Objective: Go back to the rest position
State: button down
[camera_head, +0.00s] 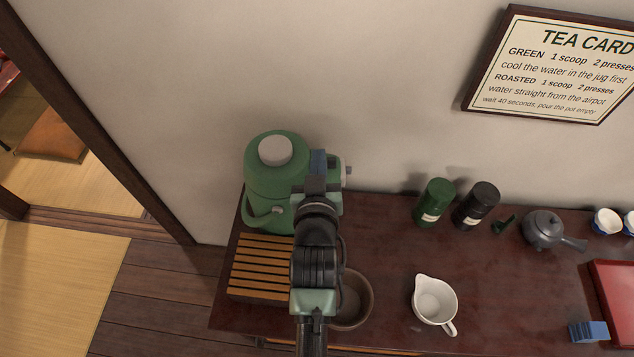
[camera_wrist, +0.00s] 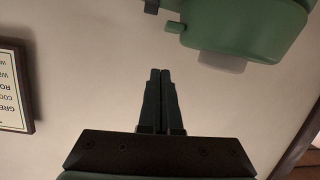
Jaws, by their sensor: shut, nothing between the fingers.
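My gripper (camera_wrist: 160,100) is shut with nothing between its two dark fingers in the wrist view. In the head view my arm reaches up from the bottom edge, over the table's left part, and ends beside the green airpot (camera_head: 262,175). The fingers are hidden there behind my wrist. The airpot also shows upside down at the top of the wrist view (camera_wrist: 245,28), apart from the fingertips. Pale wall fills the space around the fingers.
A slatted wooden rack (camera_head: 258,268) and a brown bowl (camera_head: 366,303) lie close to my arm on the dark table (camera_head: 385,260). A white jug (camera_head: 435,302), green canister (camera_head: 435,203), black canister (camera_head: 477,206), grey teapot (camera_head: 543,229) and red tray (camera_head: 612,300) stand further right.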

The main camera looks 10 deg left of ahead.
jog(key=b+v, duration=0.1)
jog(key=v, duration=0.5)
jog(key=shift+s+d, duration=0.15)
jog(key=shift+s, duration=0.25)
jog(key=shift+r, duration=0.2)
